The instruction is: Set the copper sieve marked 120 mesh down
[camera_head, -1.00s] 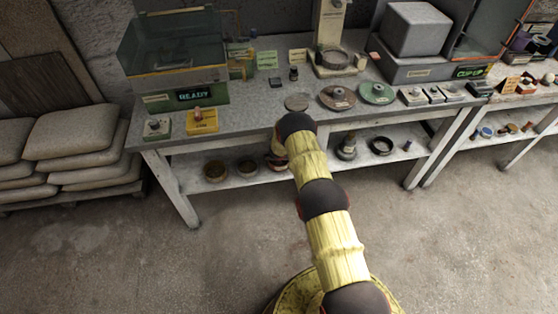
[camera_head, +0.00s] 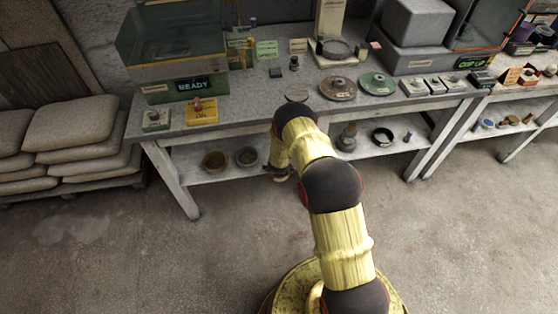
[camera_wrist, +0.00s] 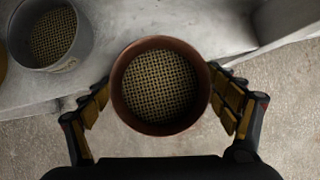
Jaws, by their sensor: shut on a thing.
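The copper sieve (camera_wrist: 160,87), a round reddish rim around a brass-coloured mesh, sits between the fingers of my gripper (camera_wrist: 158,90) in the wrist view. The fingers are shut on its rim from left and right. It is held in front of the lower shelf's edge, with floor showing below its near side. No mesh marking is legible. In the head view my gripper (camera_head: 279,172) is mostly hidden by my arm, at the shelf's front edge.
A grey sieve (camera_wrist: 50,38) stands on the pale lower shelf (camera_wrist: 120,55), left of the copper one. The head view shows two sieves (camera_head: 215,161) (camera_head: 246,157) at the shelf's left. A dark ring (camera_head: 383,137) stands farther right. The worktop (camera_head: 240,108) overhangs the shelf.

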